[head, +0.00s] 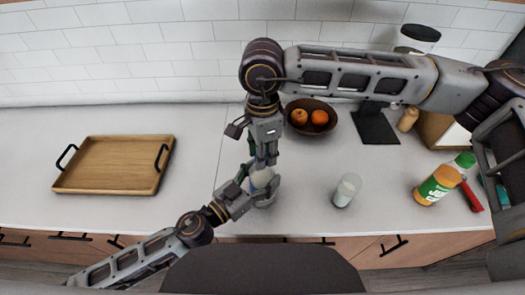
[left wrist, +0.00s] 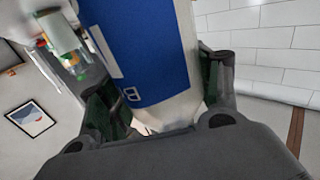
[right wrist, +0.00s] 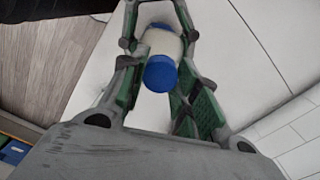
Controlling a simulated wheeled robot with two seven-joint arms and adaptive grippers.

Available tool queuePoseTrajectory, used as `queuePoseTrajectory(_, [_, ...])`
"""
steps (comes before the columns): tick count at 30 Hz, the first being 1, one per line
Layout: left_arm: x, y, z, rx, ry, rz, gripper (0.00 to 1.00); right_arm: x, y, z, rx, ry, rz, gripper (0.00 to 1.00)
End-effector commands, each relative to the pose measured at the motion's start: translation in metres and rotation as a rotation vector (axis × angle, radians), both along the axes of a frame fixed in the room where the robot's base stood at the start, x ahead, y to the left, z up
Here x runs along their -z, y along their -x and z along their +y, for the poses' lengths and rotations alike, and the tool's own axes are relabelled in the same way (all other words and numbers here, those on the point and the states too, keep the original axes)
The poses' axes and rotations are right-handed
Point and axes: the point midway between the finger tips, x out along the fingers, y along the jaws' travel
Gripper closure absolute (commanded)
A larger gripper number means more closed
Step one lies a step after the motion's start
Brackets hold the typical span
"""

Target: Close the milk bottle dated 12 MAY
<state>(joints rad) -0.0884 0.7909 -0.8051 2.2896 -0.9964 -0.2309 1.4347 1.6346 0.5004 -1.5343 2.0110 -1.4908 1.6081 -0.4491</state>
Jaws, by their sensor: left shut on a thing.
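A white bottle with a blue label (left wrist: 145,50) is held by my left gripper (head: 264,189), whose fingers press on both sides of it above the counter. Its label shows part of a figure in the left wrist view; no date can be read. My right gripper (head: 265,160) points down from above, over this bottle. In the right wrist view the blue cap (right wrist: 160,73) shows at the end of the white bottle body (right wrist: 163,42), between the open right fingers. Whether the cap is fully seated cannot be told. A second whitish bottle or glass (head: 346,190) stands to the right.
A wooden tray (head: 112,163) lies on the left. A bowl with oranges (head: 311,117) stands behind, beside a dark stand (head: 375,125). A juice bottle (head: 438,185) and a red-handled thing (head: 471,197) are at the right. The counter's front left is free.

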Motion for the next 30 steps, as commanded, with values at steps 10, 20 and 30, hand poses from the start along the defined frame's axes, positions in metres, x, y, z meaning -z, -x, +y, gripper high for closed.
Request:
queuePoseTrajectory(10, [0.0001,0.0004,-0.0002,0.001,-0.001,-0.001,1.00,-0.0002,-0.0002,0.0002,0.002,0.000,-0.001,0.98])
queuePoseTrajectory(20, [0.0001,0.0004,-0.0002,0.001,0.000,0.000,1.00,-0.0002,-0.0001,0.0002,0.002,0.000,-0.001,0.45])
queuePoseTrajectory(30, [0.0001,0.0003,-0.0001,0.001,0.000,0.000,1.00,-0.0043,-0.0005,0.0002,0.002,0.000,-0.001,0.45])
